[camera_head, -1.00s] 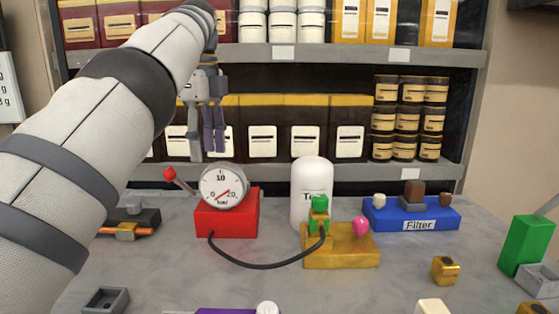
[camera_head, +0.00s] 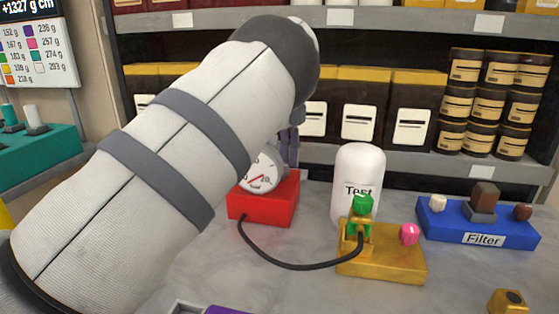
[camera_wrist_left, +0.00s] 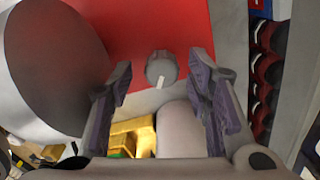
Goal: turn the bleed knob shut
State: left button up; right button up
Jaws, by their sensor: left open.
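The grey bleed knob (camera_wrist_left: 160,71) with a white pointer mark sits on the red pump box (camera_wrist_left: 155,25) in the left wrist view. It appears between my open left fingers, apart from both; how far it lies beyond the fingertips I cannot tell. In the head view the red box (camera_head: 264,207) shows below my left arm, and the knob is not visible there. The left gripper (camera_head: 289,148) is mostly hidden behind its arm, above and behind the box. The dial gauge (camera_head: 259,177) on the box is partly covered by the arm. My right gripper is not in view.
A white Test bottle (camera_head: 358,170) stands right of the box, behind a gold block (camera_head: 385,265) with a green connector and pink knob. A black hose (camera_head: 290,266) joins box and block. A blue Filter tray (camera_head: 455,228) lies at right. Shelves close off the back.

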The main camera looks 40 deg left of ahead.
pick_arm(q)
jog(key=shift+f, duration=0.4)
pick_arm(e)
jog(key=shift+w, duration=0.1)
pick_arm(q)
jog(key=shift+c, duration=0.2)
grip_shut()
